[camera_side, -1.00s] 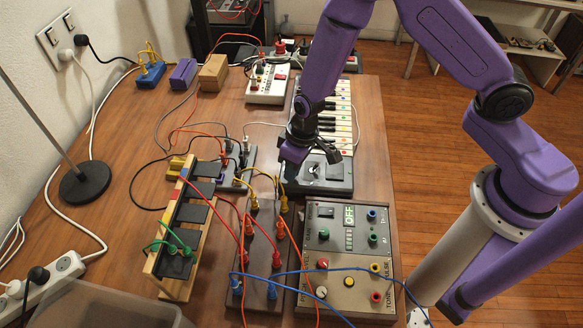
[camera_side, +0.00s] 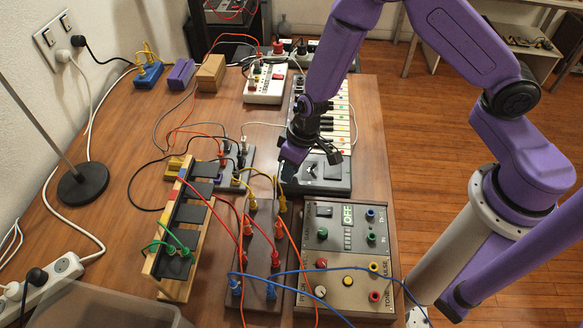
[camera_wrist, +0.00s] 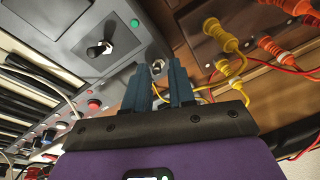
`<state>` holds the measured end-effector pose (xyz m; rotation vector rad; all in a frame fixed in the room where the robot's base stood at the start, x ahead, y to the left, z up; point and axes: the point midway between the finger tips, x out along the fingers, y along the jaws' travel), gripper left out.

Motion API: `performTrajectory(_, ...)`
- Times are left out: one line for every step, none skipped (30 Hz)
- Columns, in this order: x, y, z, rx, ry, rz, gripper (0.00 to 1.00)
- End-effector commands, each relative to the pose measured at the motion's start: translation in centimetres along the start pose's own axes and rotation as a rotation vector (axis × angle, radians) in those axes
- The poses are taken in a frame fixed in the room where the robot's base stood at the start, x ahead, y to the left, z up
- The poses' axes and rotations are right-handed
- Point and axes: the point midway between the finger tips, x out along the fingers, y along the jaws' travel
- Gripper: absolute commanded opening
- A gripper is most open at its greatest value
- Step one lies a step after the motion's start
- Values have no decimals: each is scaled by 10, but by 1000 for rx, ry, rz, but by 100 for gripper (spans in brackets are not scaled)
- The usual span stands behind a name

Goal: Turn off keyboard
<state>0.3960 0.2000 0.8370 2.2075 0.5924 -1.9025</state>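The keyboard (camera_side: 338,128) has black and white keys with coloured dots and a grey control panel (camera_side: 335,184) at its near end. In the wrist view, the panel (camera_wrist: 60,25) carries a dark toggle switch (camera_wrist: 100,50) and a green light (camera_wrist: 135,22). My gripper (camera_side: 312,158) hangs over the near end of the keyboard, at the panel. In the wrist view its two fingers (camera_wrist: 158,68) are a little apart, pointing at a silver round fitting at the panel's edge, with the toggle to their left. I cannot tell whether they touch it. Nothing is held.
A beige box (camera_side: 345,262) with an OFF display, knobs and jacks stands just in front. Left are a dark patch block (camera_side: 262,240) with cables and a wooden rack (camera_side: 180,235). A white box (camera_side: 265,88) stands behind. Loose cables cross the table.

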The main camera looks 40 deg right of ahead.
Motion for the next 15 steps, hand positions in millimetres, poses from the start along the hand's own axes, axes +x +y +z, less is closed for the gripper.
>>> performTrajectory(0, 0, 0, 0, 0, 0, 34)
performTrajectory(0, 0, 0, 0, 0, 0, 34)
performTrajectory(0, 0, 0, 0, -1, 0, 34)
performTrajectory(0, 0, 0, 0, -1, 0, 34)
performTrajectory(0, 0, 0, 0, -1, 0, 34)
performTrajectory(0, 0, 0, 0, -2, 0, 34)
performTrajectory(0, 0, 1, 0, -2, 0, 34)
performTrajectory(0, 0, 1, 0, -2, 0, 34)
performTrajectory(0, 0, 1, 0, -2, 0, 34)
performTrajectory(0, 0, 1, 0, -2, 0, 34)
performTrajectory(-1, 0, 0, 0, -2, 0, 34)
performTrajectory(-3, 0, 0, 0, -2, 0, 34)
performTrajectory(-4, 0, 0, 0, -2, 0, 34)
performTrajectory(-6, 0, 0, -1, -3, 0, 34)
performTrajectory(-10, -1, 0, -2, -2, -1, 34)
